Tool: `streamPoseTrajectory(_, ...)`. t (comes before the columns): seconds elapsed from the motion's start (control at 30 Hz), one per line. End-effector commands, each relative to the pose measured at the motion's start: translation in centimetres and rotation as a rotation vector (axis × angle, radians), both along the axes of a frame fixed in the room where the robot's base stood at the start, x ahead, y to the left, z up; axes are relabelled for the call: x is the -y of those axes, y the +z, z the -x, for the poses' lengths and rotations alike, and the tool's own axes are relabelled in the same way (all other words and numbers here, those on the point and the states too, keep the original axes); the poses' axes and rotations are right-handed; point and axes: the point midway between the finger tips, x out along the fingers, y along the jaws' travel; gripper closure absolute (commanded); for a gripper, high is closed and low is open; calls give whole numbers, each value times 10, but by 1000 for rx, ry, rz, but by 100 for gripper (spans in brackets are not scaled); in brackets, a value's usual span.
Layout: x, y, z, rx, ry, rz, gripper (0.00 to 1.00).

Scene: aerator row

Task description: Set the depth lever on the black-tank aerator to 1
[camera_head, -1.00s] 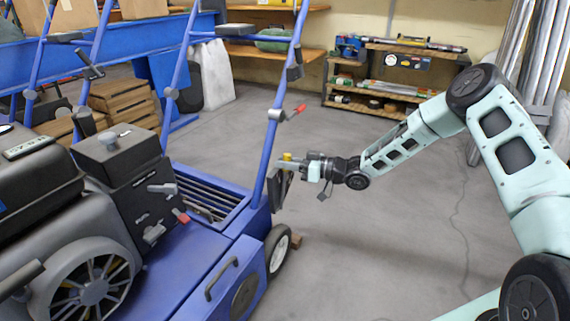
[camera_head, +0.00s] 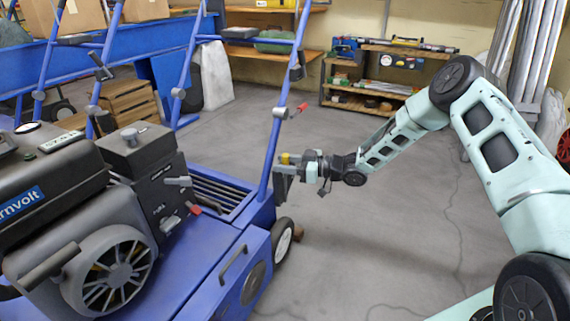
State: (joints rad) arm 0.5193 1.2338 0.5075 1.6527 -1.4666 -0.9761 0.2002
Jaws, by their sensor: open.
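The nearest blue aerator (camera_head: 206,268) fills the lower left, with a black tank (camera_head: 60,178) on its grey engine. My gripper (camera_head: 287,164) is open at the right side of this aerator, at the foot of the blue handle bar. A small yellow part (camera_head: 285,158) shows at its fingertips, and a dark upright plate (camera_head: 281,188) shows just below. I cannot tell whether the yellow part is the depth lever's knob or whether the fingers touch it. No scale numbers are readable.
A red-tipped control (camera_head: 194,209) sticks out from the engine's black panel. More blue handle frames stand behind at the left. A wooden shelf (camera_head: 372,104) stands at the back wall. The grey floor right of the aerator's wheel (camera_head: 283,241) is clear.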

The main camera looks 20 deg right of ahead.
Motion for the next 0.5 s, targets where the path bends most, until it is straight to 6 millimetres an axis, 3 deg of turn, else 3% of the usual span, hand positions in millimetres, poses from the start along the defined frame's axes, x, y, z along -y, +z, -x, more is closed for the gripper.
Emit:
streamPoseTrajectory(0.17,9,3,5,0,-2,1,59)
streamPoseTrajectory(0.5,69,11,45,-1,-3,0,59)
